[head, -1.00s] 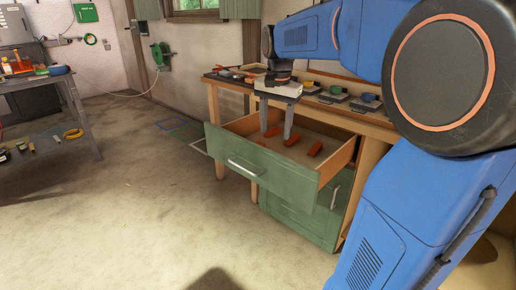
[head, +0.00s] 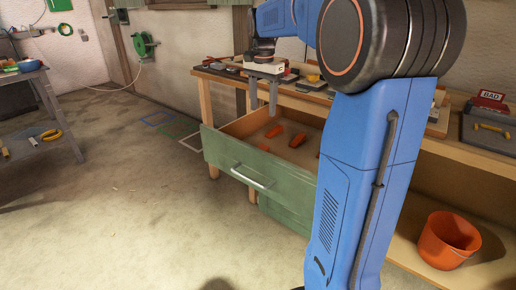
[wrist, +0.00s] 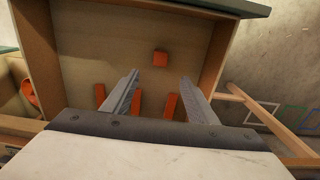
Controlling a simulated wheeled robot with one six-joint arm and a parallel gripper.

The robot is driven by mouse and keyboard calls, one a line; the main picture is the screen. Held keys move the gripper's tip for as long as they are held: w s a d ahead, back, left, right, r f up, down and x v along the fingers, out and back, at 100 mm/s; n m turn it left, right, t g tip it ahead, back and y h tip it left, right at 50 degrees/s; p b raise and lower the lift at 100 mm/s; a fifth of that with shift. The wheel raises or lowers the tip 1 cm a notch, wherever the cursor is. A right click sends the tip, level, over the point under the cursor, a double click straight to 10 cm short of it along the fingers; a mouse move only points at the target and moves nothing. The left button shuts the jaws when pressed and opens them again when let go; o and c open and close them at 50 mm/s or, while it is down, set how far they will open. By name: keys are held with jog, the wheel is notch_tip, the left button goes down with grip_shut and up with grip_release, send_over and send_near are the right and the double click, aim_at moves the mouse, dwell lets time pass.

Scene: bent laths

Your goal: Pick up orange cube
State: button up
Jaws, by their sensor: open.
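The orange cube (wrist: 160,58) lies on the floor of the open drawer (wrist: 80,45) in the wrist view, nearer the drawer front than the longer orange blocks. In the head view the cube (head: 263,147) shows just behind the green drawer front (head: 245,165), which may hide part of it. My gripper (head: 262,108) is open and empty, above the drawer with its fingers pointing down. In the wrist view my gripper (wrist: 160,77) has its two fingers spread, and the cube appears beyond the gap between the tips.
Three longer orange blocks lie in the drawer: left (wrist: 100,95), middle (wrist: 136,103) and right (wrist: 171,105). Drawer walls enclose them. The workbench (head: 470,150) carries trays and tools. An orange bucket (head: 448,240) stands at the lower right.

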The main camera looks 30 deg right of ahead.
send_over(262, 147)
jog(key=f, duration=1.2)
jog(key=shift+s+a, duration=0.1)
jog(key=shift+s, duration=0.15)
jog(key=shift+w+f, duration=0.15)
jog(key=shift+f, duration=2.4)
jog(key=c, duration=1.1)
